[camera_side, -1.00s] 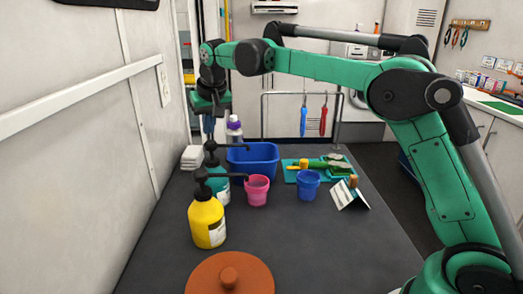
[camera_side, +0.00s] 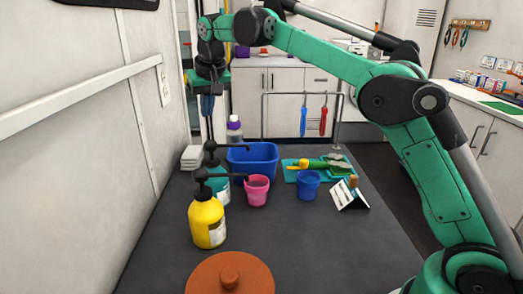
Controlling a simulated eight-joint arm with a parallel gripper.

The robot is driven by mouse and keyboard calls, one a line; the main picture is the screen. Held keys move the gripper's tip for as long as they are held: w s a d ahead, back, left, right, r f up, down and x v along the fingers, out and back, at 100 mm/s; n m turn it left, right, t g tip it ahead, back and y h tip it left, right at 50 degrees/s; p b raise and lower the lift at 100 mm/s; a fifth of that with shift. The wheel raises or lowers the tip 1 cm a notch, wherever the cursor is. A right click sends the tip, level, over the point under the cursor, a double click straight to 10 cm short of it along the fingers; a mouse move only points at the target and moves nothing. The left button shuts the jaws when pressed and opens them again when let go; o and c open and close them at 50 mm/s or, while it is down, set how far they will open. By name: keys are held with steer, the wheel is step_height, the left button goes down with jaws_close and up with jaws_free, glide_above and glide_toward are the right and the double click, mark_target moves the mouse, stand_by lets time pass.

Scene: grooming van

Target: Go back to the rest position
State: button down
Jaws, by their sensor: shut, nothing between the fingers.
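My gripper (camera_side: 207,105) hangs pointing down at the upper left, above the far left part of the table. Its fingers are shut with nothing between them. It is apart from everything on the table.
On the dark table (camera_side: 320,245) stand a yellow pump bottle (camera_side: 207,222), a teal pump bottle (camera_side: 217,188), a blue bin (camera_side: 252,163), a pink cup (camera_side: 257,191), a blue cup (camera_side: 307,186), a teal tray (camera_side: 290,177), a folded card (camera_side: 345,199) and a brown lid (camera_side: 229,280). A metal rail (camera_side: 300,94) stands behind.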

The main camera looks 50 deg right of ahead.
steer(key=s+f+n+t, duration=0.1)
steer(key=s+f, duration=0.2)
steer(key=s, duration=0.4)
steer(key=s+f+n+t, duration=0.1)
steer(key=s+f, duration=0.2)
steer(key=s, duration=0.5)
steer(key=s+f+n+y, duration=0.1)
steer(key=s+f, duration=0.2)
steer(key=s, duration=0.5)
steer(key=shift+a+t, duration=0.4)
steer(key=shift+a, duration=0.05)
